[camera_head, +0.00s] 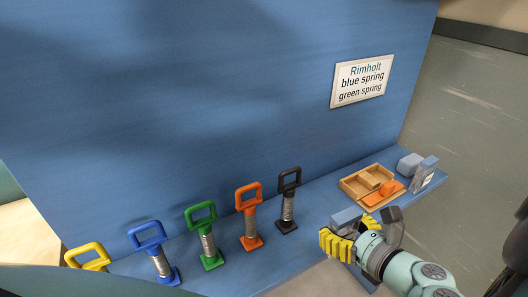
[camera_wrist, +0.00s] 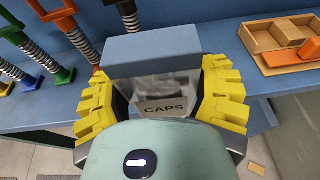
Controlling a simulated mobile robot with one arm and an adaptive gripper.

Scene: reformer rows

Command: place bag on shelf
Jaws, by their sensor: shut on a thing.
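My gripper (camera_head: 341,243) has yellow ribbed fingers and is shut on a clear bag with a blue-grey block-like top (camera_head: 346,216), at the shelf's front side. In the wrist view the bag (camera_wrist: 155,90) sits upright between the fingers of my gripper (camera_wrist: 162,104) and reads "CAPS"; its lower part is hidden by my wrist. The blue shelf (camera_head: 322,200) runs along the foot of a blue panel. I cannot tell whether the bag touches the shelf.
Springs with yellow, blue (camera_head: 155,256), green (camera_head: 205,240), orange (camera_head: 249,220) and black (camera_head: 287,205) handles stand in a row. A wooden tray (camera_head: 352,190) with an orange piece, and a similar clear bag (camera_head: 424,175), are rightward. A sign (camera_head: 362,80) reads "Rimholt blue spring green spring".

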